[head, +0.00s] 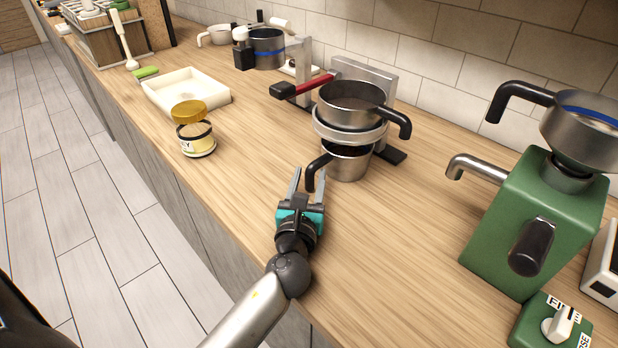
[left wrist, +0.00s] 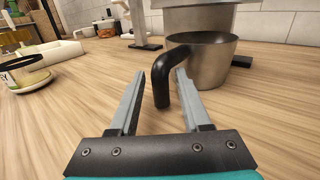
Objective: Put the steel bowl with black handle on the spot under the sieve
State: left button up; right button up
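The steel bowl with a black handle (head: 350,164) stands upright on the counter, beneath the ring of a grey stand. Its black handle (left wrist: 162,78) points toward my left gripper. The sieve (head: 352,108), a steel pan-like vessel with its own black handle, sits in the ring above; its inside is dark. My left gripper (head: 308,178) is open, low over the counter. In the left wrist view, the bowl's handle hangs between the two fingers, with a visible gap on each side. The spot beneath the bowl is hidden. My right gripper is not in view.
A green grinder (head: 530,225) with a steel hopper stands at the right. A white tray (head: 187,90) and a jar with a gold lid (head: 193,130) are at the left. The front counter is clear.

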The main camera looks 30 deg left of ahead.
pick_arm(q)
jog(key=shift+o, duration=0.3)
jog(key=shift+r, duration=0.1)
jog(key=shift+s+r, duration=0.1)
jog(key=v, duration=1.2)
jog(key=shift+b, duration=0.4)
